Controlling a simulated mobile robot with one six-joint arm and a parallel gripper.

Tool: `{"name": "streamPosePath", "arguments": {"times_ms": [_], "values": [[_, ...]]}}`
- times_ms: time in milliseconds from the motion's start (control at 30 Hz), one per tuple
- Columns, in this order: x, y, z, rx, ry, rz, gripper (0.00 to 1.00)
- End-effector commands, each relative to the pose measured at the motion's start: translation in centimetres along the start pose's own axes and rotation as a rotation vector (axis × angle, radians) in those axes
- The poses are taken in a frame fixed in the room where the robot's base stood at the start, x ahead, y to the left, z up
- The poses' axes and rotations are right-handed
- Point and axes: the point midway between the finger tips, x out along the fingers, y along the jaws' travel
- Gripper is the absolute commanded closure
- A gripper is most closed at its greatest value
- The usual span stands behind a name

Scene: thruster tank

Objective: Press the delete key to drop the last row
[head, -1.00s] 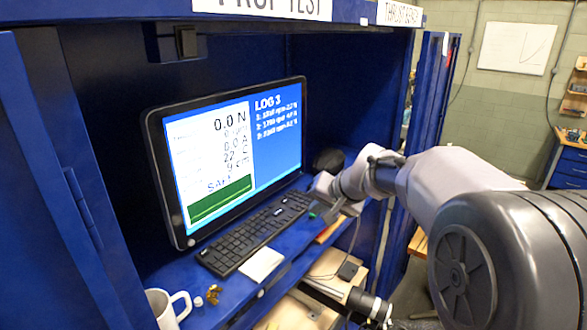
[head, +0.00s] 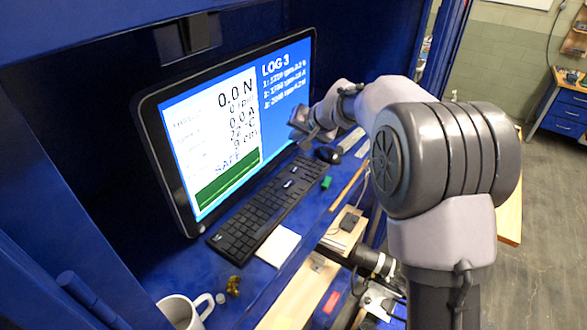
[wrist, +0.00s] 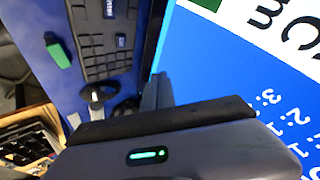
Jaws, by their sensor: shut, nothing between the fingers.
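A black keyboard (head: 265,208) lies on the blue shelf below the monitor (head: 215,135). The screen shows a "0.0 N" panel with a green "SAFE" graph and, at right, "LOG 3" with three rows. My gripper (head: 303,128) is shut and empty, raised above the keyboard's far right end, beside the monitor's right edge. In the wrist view my gripper (wrist: 157,92) is near the screen (wrist: 240,80). Part of the keyboard (wrist: 92,25) shows there with a few blue-labelled keys.
A white pad (head: 278,246), brass propeller (head: 234,285) and white mug (head: 182,312) stand along the front left. Blue cabinet walls enclose the shelf.

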Motion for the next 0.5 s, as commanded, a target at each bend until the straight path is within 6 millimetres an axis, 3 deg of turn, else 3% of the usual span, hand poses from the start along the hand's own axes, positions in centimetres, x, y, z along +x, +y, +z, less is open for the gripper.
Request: {"name": "streamPosePath", "arguments": {"times_ms": [500], "values": [[4.5,3.3,3.3,0.0,-0.001,0.001,1.0]]}}
